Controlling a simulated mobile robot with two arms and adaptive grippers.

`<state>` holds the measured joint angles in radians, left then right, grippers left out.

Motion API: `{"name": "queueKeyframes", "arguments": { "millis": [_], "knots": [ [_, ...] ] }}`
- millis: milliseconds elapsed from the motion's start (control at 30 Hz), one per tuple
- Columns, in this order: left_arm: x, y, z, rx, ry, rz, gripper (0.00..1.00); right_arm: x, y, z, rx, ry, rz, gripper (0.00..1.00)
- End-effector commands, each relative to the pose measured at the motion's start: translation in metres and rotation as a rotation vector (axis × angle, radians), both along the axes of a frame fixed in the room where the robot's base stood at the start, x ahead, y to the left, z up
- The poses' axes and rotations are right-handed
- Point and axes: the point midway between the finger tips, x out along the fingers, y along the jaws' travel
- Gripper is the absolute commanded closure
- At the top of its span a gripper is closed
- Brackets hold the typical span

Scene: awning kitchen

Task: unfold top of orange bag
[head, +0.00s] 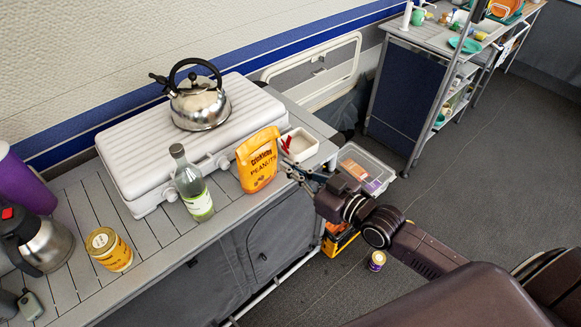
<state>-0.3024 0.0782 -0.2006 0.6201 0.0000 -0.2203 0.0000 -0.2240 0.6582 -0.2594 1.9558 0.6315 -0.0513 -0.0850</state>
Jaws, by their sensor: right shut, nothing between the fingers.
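The orange bag (258,172) of peanuts stands upright on the grey slatted counter, in front of the white case. Its upper part slants, and I cannot clearly tell how its top is folded. My right gripper (287,164) is just right of the bag, with its fingertips close to the bag's right edge. It is shut with nothing in it. I cannot tell whether it touches the bag. My left gripper is not in view.
A glass bottle (193,186) stands left of the bag, and a white box (302,146) sits behind the gripper. A kettle (200,105) rests on the white case (130,143). A yellow can (109,250) stands front left. A clear bin (378,158) lies beyond the counter's right end.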

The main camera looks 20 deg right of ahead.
Motion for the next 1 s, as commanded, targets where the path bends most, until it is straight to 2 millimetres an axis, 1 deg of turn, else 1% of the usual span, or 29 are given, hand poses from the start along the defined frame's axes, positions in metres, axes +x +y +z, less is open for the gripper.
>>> {"name": "queueKeyframes", "arguments": {
  "millis": [67, 167, 467, 600, 800, 1000],
  "knots": [
    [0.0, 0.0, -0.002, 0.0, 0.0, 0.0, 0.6, 0.003, 0.003, 0.002, 0.003, -0.005, 0.003, 1.0],
    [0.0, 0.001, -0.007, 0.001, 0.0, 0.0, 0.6, 0.011, 0.006, 0.0, 0.005, -0.005, 0.002, 1.0],
    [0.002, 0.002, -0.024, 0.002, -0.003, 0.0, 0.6, 0.047, 0.023, -0.005, 0.004, -0.005, 0.002, 1.0],
    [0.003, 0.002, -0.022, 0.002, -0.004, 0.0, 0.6, 0.061, 0.029, -0.005, 0.001, -0.004, 0.001, 1.0],
    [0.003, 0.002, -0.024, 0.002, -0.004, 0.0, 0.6, 0.07, 0.034, -0.007, 0.001, -0.002, 0.002, 1.0],
    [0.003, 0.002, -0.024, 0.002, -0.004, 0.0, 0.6, 0.072, 0.034, -0.006, 0.001, -0.002, 0.002, 1.0]
  ]
}}
